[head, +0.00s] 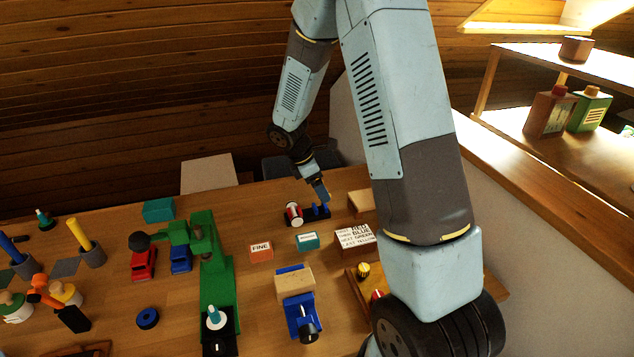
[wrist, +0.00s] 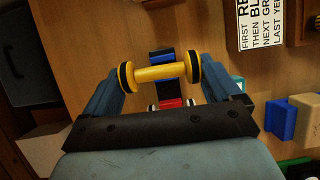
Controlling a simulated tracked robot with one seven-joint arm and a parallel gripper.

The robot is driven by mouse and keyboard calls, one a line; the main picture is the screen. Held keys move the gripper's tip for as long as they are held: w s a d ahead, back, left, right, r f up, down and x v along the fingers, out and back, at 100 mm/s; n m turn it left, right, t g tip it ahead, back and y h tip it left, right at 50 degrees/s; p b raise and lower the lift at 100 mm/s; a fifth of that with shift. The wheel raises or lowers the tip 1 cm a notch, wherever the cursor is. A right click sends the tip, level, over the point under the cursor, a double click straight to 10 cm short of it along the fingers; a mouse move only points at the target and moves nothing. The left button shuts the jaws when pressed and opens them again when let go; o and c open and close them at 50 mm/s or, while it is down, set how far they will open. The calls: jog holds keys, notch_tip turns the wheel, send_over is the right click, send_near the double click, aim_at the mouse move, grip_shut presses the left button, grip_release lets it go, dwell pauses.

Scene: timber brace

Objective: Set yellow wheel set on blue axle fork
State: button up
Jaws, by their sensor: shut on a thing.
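The yellow wheel set (wrist: 155,74), a yellow axle with a dark-rimmed wheel at each end, lies crosswise between the two fingers of my gripper (wrist: 160,78) in the wrist view. The gripper is shut on it. Behind the axle is a dark chassis (wrist: 161,53) with blue fork parts (wrist: 163,57) and a red part (wrist: 170,102). In the head view my gripper (head: 320,196) is over the blue axle fork (head: 318,210), beside a red and white part (head: 293,214) on the same dark base. I cannot tell whether the wheel set touches the fork.
A colour-order sign (head: 356,237) and small labels, one reading FINE (head: 261,250), lie nearby. A green toy crane (head: 214,270), a blue truck (head: 301,313) and red car (head: 144,264) stand at the front. A wooden tray (head: 356,290) is at the right.

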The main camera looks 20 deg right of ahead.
aim_at(321, 210)
jog(key=shift+a+f, duration=0.25)
jog(key=shift+f, duration=3.25)
jog(key=o, duration=0.8)
jog(key=shift+r, duration=4)
